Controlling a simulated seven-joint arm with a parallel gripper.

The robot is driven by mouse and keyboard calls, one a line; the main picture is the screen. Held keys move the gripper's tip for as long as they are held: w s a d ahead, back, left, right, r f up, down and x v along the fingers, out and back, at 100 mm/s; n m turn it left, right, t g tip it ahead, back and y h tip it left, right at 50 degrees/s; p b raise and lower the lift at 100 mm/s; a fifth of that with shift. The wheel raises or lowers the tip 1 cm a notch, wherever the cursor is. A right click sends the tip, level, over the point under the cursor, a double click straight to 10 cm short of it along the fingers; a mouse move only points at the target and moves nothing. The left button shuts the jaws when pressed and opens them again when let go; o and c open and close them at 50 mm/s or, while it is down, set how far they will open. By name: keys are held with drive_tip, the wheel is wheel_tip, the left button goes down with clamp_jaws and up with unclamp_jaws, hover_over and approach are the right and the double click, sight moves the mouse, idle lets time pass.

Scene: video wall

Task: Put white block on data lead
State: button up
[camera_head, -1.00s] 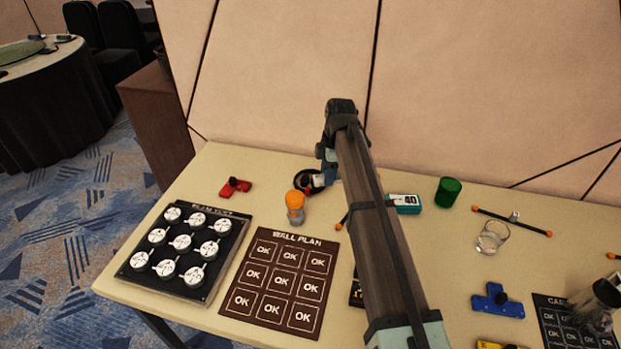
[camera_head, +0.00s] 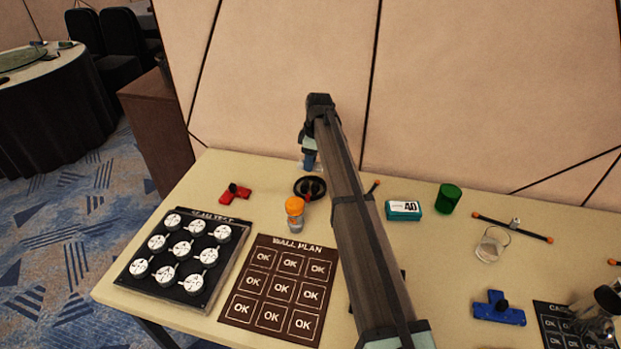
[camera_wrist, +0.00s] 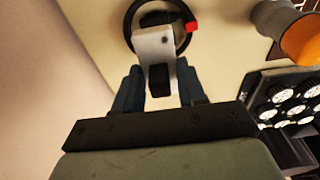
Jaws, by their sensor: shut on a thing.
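The white block (camera_wrist: 153,42), with a black part, is between the two blue fingers of my gripper (camera_wrist: 158,84) in the wrist view. My gripper is shut on it. In the head view my gripper (camera_head: 310,162) is near the table's back edge, just behind the data lead, and I cannot make out the block there. The data lead (camera_head: 297,188) is a black coil with a red end, lying on the table. In the wrist view the coil (camera_wrist: 130,22) shows beyond and around the block's far end; I cannot tell whether they touch.
An orange-capped bottle (camera_head: 295,215) stands just in front of the coil. A red block (camera_head: 236,195) lies to the left. A button board (camera_head: 182,262) and a wall plan (camera_head: 280,290) lie in front. A teal box (camera_head: 404,210) and green cup (camera_head: 448,198) stand right.

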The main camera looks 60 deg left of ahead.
sight(309, 184)
drive_tip(key=shift+f, duration=3.5)
drive_tip(key=shift+f, duration=0.15)
drive_tip(key=o, duration=1.2)
drive_tip(key=r, duration=0.8)
drive_tip(key=w+d+r, duration=0.1)
drive_tip(key=r, duration=0.3)
drive_tip(key=shift+r, duration=0.1)
